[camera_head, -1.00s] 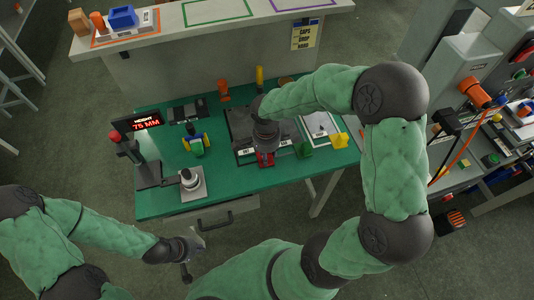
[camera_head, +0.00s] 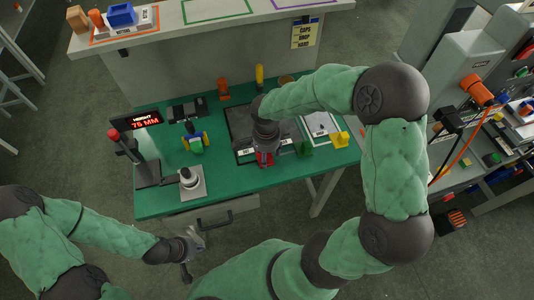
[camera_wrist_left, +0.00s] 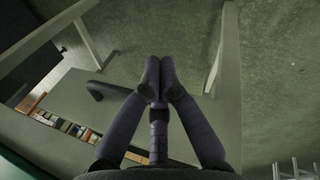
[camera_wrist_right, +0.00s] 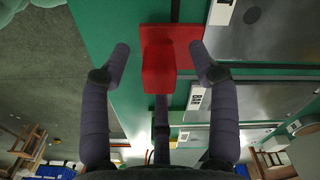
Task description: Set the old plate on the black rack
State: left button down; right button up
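My right gripper (camera_head: 265,150) points down at the front of the green table, over a red block (camera_head: 265,160). In the right wrist view the fingers (camera_wrist_right: 160,50) are open, one on each side of the red block (camera_wrist_right: 158,72), which stands on a flat red base. Grey metal plates (camera_wrist_right: 265,40) with small white labels lie beside it. I cannot tell which plate is the old one. A low black holder (camera_head: 187,106) at the back left may be the black rack. My left gripper (camera_head: 197,238) is off the table's front; in its wrist view the fingertips (camera_wrist_left: 160,64) are together and empty.
A height display (camera_head: 138,121), a gauge stand (camera_head: 150,172) and a grey pad (camera_head: 193,183) with a round part are at the left. A shelf (camera_head: 200,35) stands behind.

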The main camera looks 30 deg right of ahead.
notch_tip(320, 180, up, 12)
dwell(0.7)
jog(key=shift+a, duration=0.1)
